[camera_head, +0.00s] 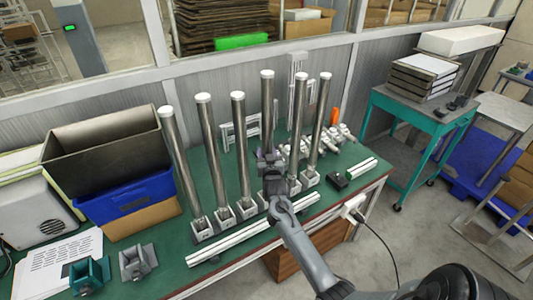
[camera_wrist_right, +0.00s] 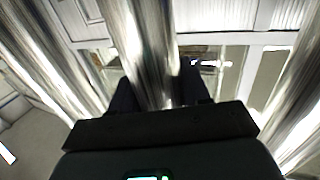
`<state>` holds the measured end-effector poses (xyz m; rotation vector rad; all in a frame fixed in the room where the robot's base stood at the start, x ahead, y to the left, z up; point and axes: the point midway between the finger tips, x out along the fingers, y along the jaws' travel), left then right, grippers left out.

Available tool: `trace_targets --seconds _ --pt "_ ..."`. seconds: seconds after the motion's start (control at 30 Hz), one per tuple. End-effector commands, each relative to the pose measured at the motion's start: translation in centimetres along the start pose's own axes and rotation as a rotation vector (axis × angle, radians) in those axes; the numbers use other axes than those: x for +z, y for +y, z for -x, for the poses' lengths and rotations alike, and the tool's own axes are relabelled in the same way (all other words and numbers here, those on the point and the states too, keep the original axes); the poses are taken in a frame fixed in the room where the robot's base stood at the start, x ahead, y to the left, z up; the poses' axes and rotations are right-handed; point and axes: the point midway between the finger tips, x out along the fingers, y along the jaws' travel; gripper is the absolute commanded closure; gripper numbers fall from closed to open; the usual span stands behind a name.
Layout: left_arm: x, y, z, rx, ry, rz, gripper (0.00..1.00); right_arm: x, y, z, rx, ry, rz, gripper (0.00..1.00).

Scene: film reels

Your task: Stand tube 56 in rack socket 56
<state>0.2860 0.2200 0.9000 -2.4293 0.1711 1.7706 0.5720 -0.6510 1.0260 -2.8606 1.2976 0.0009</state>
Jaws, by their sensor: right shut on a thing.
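Several tall silver tubes with white caps stand in a row on the green table; no numbers are readable. My right gripper (camera_head: 270,158) is shut around one tube (camera_head: 267,105) in the middle of the row. In the right wrist view this tube (camera_wrist_right: 145,50) runs between the two dark fingers (camera_wrist_right: 160,95). Its cap sits slightly high against its neighbours' line. Its lower end and the socket under it are hidden by my gripper and arm. Other tubes stand in grey sockets, such as the front-left socket (camera_head: 203,228). My left gripper is out of view.
Neighbouring tubes (camera_head: 242,140) (camera_head: 294,135) stand close on both sides of the held one. A pale rail (camera_head: 255,228) lies in front of the sockets. A blue bin (camera_head: 125,195) stands at left, and small clamps (camera_head: 137,262) lie front left.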

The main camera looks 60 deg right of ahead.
Motion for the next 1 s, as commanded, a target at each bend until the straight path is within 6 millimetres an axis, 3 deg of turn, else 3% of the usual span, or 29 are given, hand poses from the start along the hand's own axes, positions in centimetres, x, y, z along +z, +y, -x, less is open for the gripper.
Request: trace_targets --seconds 1.0 --pt "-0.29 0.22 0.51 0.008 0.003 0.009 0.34 -0.24 0.01 -0.05 0.000 0.005 -0.001 1.00"
